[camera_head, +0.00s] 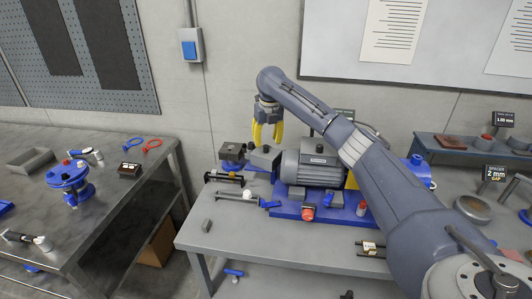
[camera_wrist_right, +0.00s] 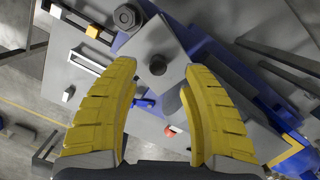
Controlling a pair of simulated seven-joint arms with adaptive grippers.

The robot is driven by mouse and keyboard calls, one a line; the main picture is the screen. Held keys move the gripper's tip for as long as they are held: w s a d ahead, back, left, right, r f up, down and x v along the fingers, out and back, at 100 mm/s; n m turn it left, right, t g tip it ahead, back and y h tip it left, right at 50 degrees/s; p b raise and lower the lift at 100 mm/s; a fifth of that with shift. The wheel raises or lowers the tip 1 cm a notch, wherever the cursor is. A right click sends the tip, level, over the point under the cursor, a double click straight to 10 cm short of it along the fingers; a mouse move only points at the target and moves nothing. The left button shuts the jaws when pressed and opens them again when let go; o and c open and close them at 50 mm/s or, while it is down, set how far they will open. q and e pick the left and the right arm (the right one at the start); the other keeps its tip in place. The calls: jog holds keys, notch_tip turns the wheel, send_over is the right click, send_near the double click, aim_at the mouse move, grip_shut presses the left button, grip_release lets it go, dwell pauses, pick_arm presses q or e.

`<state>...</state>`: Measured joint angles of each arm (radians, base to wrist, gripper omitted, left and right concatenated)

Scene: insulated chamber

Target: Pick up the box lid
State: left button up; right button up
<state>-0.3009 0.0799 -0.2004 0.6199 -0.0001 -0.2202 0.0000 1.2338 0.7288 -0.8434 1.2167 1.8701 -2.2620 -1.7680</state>
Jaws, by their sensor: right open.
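My right gripper (camera_head: 267,137) hangs open with its yellow fingers pointing down, just above a dark grey box-shaped piece (camera_head: 265,157) beside the motor (camera_head: 314,163). In the right wrist view, the two yellow fingers of this gripper (camera_wrist_right: 158,72) stand apart with nothing gripped. My left gripper is not in view.
A blue base plate (camera_head: 347,216) carries the motor on the grey workbench (camera_head: 215,238). A black square block with a knob (camera_head: 232,153) stands left of the gripper. A second bench at left holds a blue valve (camera_head: 70,178). The workbench's front left is mostly clear.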

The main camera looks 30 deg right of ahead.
aim_at(266, 146)
jog(key=shift+w+f, duration=0.15)
jog(key=shift+f, duration=0.9)
jog(key=shift+w+f, duration=0.15)
jog(key=shift+f, duration=0.85)
grip_shut()
